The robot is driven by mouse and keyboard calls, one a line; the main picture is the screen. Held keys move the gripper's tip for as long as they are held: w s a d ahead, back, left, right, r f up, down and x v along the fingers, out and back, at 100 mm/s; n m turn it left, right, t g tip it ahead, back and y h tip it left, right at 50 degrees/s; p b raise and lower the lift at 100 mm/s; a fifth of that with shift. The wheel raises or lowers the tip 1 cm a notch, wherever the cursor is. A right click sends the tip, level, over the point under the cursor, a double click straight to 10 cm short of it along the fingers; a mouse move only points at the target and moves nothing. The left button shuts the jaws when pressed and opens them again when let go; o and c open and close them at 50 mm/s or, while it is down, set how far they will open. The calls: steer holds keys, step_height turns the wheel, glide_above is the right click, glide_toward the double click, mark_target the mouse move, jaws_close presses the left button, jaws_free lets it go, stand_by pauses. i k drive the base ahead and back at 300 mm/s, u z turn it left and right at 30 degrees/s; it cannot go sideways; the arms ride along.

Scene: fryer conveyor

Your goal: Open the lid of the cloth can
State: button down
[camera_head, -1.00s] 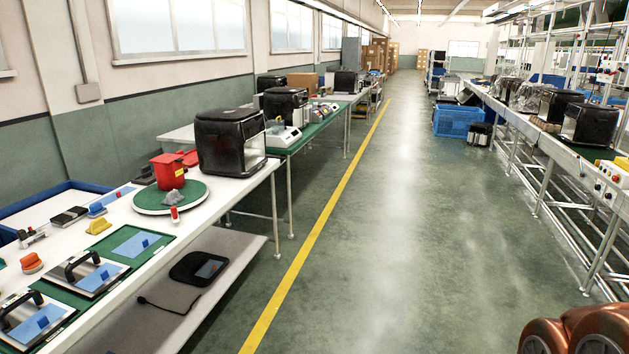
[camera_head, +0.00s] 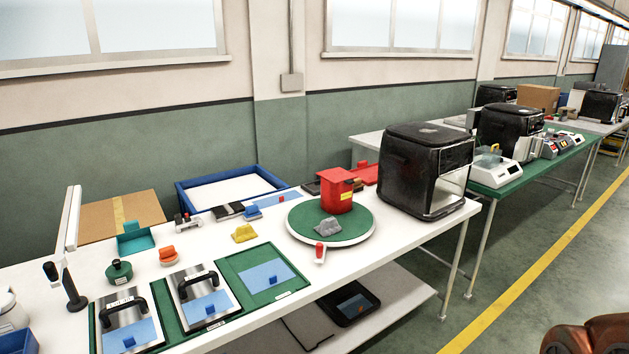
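A red can (camera_head: 338,194) with a small yellow label stands upright on a round green turntable (camera_head: 358,226). I take it to be the cloth can. Its top looks covered by a red lid (camera_head: 337,174), which seems closed, but the detail is too small to be sure. A crumpled grey cloth-like piece (camera_head: 327,227) lies on the turntable in front of the can. My gripper is not in view. Only a copper-brown part of my own arm shows at the lower right corner, well away from the table.
A black fryer (camera_head: 405,170) stands right of the can on the white table (camera_head: 395,247). Several small items and two handled plates (camera_head: 196,287) lie to the left. A blue-rimmed tray (camera_head: 258,172) sits behind. The floor (camera_head: 550,285) at right is clear.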

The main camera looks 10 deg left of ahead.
mark_target(336, 175)
steer(key=u, duration=0.6)
steer(key=i, duration=1.6)
steer(key=u, duration=0.5)
